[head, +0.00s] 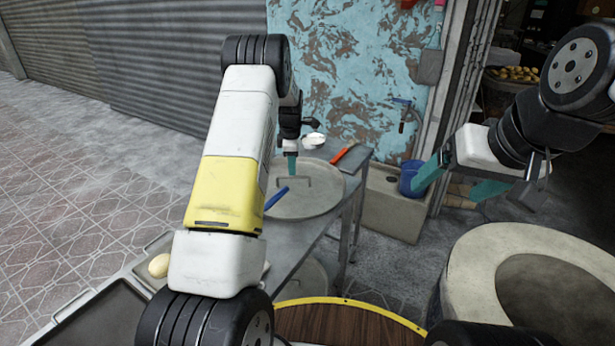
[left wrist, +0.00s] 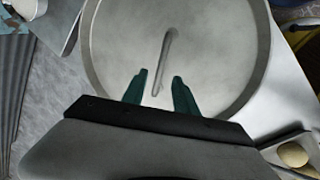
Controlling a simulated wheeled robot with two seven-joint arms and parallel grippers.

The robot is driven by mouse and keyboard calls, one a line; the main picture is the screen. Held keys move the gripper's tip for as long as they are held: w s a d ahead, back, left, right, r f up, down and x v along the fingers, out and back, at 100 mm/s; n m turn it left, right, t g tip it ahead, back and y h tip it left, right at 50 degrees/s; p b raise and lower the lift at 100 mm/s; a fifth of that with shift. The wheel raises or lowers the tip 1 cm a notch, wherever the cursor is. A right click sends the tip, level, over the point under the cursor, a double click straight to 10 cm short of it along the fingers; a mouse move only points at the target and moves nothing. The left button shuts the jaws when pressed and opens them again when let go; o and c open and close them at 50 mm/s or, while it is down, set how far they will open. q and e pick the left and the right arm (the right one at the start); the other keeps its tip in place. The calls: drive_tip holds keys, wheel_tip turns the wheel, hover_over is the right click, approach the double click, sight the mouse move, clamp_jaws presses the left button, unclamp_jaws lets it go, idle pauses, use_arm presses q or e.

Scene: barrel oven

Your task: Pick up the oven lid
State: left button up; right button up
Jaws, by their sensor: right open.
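The oven lid (head: 312,203) is a round grey metal disc with a raised rim, lying flat on a metal table. It also fills much of the left wrist view (left wrist: 115,45). Its thin bar handle (left wrist: 166,45) runs across the middle. My left gripper (left wrist: 160,76) is open above the lid, with the lower part of the handle between its teal fingertips in that view. I cannot tell how far above the handle they are. In the head view, my left arm partly hides this gripper (head: 291,165). My right gripper (head: 446,190) is open and empty in the air, away from the lid.
A round, pale stone-like structure with a dark top (head: 560,300) stands at the right. A blue bar-like item (head: 277,197) shows by the lid's near left edge. An orange-red item (head: 352,156) lies at the table's back. A blue bucket (head: 408,180) sits beyond the table.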

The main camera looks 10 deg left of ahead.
sight(294, 177)
use_arm(q)
drive_tip(key=f, duration=0.3)
drive_tip(key=w+f, duration=0.1)
drive_tip(key=f, duration=0.2)
drive_tip(key=shift+w+f, duration=0.15)
drive_tip(key=shift+f, duration=0.1)
clamp_jaws()
drive_tip(key=shift+r, duration=0.1)
idle(1.1)
